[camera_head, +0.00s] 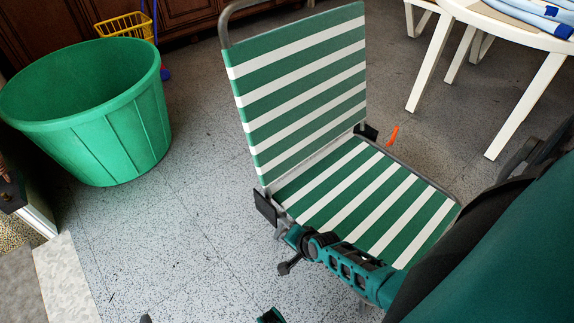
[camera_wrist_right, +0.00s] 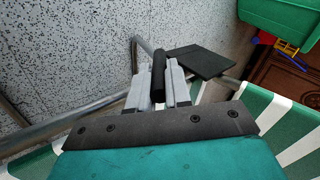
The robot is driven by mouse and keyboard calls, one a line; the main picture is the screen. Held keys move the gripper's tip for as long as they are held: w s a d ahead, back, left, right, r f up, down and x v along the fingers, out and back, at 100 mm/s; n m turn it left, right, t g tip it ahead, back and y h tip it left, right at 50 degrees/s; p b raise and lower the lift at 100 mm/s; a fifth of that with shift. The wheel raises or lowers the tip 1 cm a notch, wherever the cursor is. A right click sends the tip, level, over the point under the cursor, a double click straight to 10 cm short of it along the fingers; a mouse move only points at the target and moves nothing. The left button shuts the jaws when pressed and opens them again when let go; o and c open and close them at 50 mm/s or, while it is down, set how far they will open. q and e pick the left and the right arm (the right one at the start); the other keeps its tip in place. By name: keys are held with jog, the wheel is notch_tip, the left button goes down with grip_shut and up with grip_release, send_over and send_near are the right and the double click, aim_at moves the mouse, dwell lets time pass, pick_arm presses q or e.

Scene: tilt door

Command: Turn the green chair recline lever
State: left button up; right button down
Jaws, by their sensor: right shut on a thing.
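The green and white striped chair (camera_head: 296,88) stands open, its backrest raised and tilted back behind the seat (camera_head: 365,195). My right gripper (camera_head: 280,230) is at the hinge on the seat's left side, by a dark hinge plate (camera_head: 265,207). In the right wrist view, the grey fingers of my right gripper (camera_wrist_right: 158,92) are shut on a dark bar-like lever (camera_wrist_right: 158,70). The hinge plate (camera_wrist_right: 202,61) is just right of it there. The lever itself is mostly hidden in the head view.
A large green tub (camera_head: 95,120) stands on the floor at left, with a yellow basket (camera_head: 128,27) behind it. A white table (camera_head: 525,75) is at upper right. A small orange object (camera_head: 393,135) shows behind the seat. The floor left of the chair is clear.

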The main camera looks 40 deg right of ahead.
jog(key=shift+s+f, duration=0.2)
jog(key=shift+f, duration=0.15)
jog(key=shift+t+b, duration=0.5)
jog(key=shift+b, duration=0.05)
pick_arm(q)
jog(key=shift+w+d, duration=0.45)
jog(key=shift+d, duration=0.1)
pick_arm(e)
jog(key=shift+r, duration=0.1)
jog(key=c, duration=1.1)
grip_release()
pick_arm(q)
jog(key=shift+s, duration=0.1)
pick_arm(e)
jog(key=shift+o, duration=0.2)
